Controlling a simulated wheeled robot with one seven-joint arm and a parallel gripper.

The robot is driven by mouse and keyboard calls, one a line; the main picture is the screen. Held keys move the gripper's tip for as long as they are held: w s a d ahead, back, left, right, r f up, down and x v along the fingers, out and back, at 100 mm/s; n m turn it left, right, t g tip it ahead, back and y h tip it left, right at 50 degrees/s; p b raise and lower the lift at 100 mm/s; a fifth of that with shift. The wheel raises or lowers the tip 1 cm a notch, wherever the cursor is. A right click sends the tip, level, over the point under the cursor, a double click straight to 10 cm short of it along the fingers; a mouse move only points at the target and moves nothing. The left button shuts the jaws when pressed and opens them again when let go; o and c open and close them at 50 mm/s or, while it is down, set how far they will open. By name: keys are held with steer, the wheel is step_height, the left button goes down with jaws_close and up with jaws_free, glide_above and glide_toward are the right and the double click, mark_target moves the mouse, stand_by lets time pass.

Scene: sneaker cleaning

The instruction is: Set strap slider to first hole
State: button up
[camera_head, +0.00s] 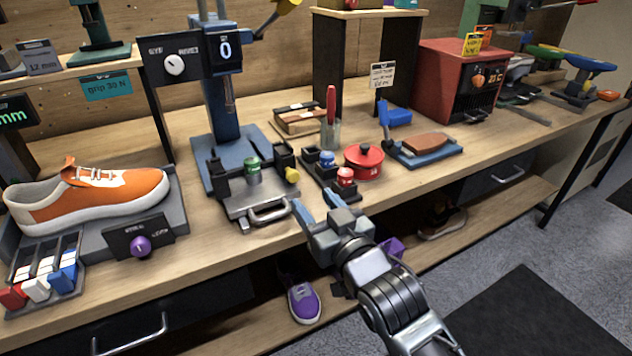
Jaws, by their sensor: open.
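My gripper (318,207) is open and empty near the front edge of the workbench, in front of the small rack with the blue and red pots. No part is clearly readable as the strap slider. A black box with a round purple knob (141,245) sits at the front left, its small label unreadable. My gripper is well to the right of these and touches none.
A blue drill press (228,135) with a vise (262,198) stands left of my gripper. A red lidded pot (363,160), a blue board with a brown block (427,147) and a red box (458,82) are behind and right. Shoes, including a purple one (303,300), lie below the bench.

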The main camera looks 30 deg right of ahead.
mark_target(295, 177)
steer(key=shift+w+p, duration=0.35)
steer(key=shift+w, duration=3.65)
steer(key=shift+c, duration=0.2)
jaws_close()
